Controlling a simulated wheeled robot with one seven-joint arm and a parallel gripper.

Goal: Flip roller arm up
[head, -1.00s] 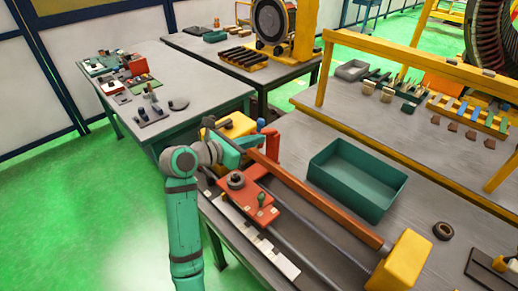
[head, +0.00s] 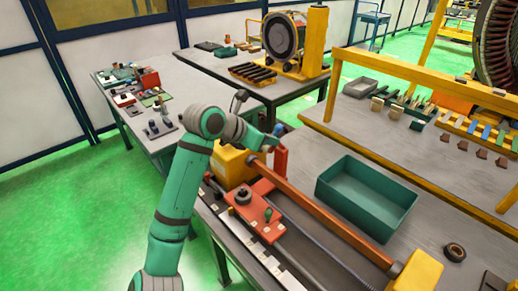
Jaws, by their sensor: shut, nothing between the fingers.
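A winding fixture holds a long orange-brown bar (head: 325,217) that runs between a yellow end block (head: 232,166) and a nearer yellow block (head: 418,271). A short red upright piece (head: 281,161) stands at the bar's far end. I cannot tell for sure which of these parts is the roller arm. A red carriage plate (head: 262,222) with a dark knob and a green handle sits beside the bar. My gripper (head: 273,139) is at the far end of the fixture, just above the bar and close to the red piece. Its fingers are small and partly hidden; it is shut and empty. Contact is unclear.
A green bin (head: 367,195) stands right of the bar on the grey bench. A yellow rail frame (head: 400,158) crosses behind it. A dark ring (head: 454,252) lies at the right. A parts table (head: 185,110) stands at the back left. Green floor is free at left.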

